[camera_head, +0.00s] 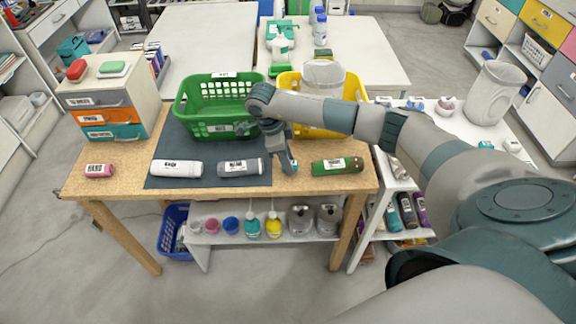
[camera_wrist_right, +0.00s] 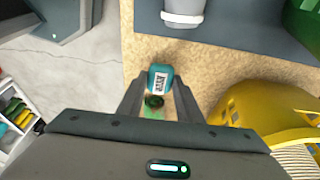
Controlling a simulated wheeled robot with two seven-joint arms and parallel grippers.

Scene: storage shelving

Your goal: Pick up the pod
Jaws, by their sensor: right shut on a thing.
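The pod is a small teal item with a white label in the right wrist view (camera_wrist_right: 160,76), between the fingertips of my right gripper (camera_wrist_right: 158,92). Its lower end is dark and partly hidden between the fingers. In the head view my right gripper (camera_head: 284,162) points down over the front of the wooden table, right of the grey cylinder, and mostly hides the pod. My right gripper is shut on the pod. I cannot tell whether the pod touches the table. My left gripper is not in view.
A grey cylinder (camera_head: 240,167) and white cylinder (camera_head: 176,168) lie on the dark mat. A green cylinder (camera_head: 337,166) lies right of the gripper, a pink one (camera_head: 99,170) far left. Green (camera_head: 215,104) and yellow (camera_head: 291,84) baskets stand behind; a drawer box (camera_head: 108,98) stands left.

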